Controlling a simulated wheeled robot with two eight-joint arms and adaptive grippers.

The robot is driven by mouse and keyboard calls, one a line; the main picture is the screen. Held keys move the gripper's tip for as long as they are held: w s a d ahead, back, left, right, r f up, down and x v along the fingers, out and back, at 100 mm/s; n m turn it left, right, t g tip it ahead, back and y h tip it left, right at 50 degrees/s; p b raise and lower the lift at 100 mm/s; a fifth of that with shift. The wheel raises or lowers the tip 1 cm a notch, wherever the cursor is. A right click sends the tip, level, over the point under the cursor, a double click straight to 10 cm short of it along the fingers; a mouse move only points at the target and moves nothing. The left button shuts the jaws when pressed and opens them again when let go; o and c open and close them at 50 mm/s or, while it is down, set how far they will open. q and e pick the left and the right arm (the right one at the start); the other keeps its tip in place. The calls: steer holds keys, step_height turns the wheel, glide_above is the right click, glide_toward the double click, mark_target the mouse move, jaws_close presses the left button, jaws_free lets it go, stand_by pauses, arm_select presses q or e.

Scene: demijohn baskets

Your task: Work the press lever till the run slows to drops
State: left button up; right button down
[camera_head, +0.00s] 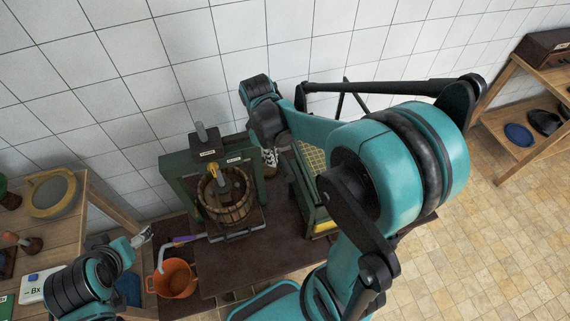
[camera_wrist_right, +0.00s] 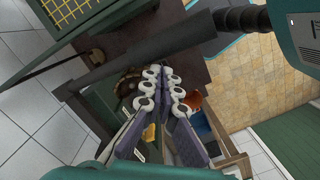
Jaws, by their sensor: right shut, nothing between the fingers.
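The press (camera_head: 184,172) has a green frame and a slatted wooden basket (camera_head: 240,212), and it stands on a dark bench against the tiled wall. A yellow-ended piece (camera_head: 212,170), perhaps the lever's grip, shows above the basket; a yellow piece (camera_wrist_right: 149,133) also shows in the right wrist view. An orange bucket (camera_head: 176,281) stands below, left of the bench, with a pale spout or tube over it. Whether liquid runs is too small to tell. My right gripper (camera_head: 269,158) is shut and empty, right of the press; its pads fill the wrist view (camera_wrist_right: 165,88). My left gripper (camera_head: 141,238) is near the bucket, its opening unclear.
A green box with a yellow grid (camera_head: 313,158) stands right of the press, partly behind my right arm. A wooden table (camera_head: 83,222) at left holds a round yellow-rimmed item (camera_head: 52,194). Wooden shelves (camera_head: 505,125) stand at far right. The tiled floor at right is clear.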

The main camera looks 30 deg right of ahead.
step_height(320, 180, up, 11)
steer(key=shift+w+a, duration=0.4)
steer(key=shift+w, duration=0.05)
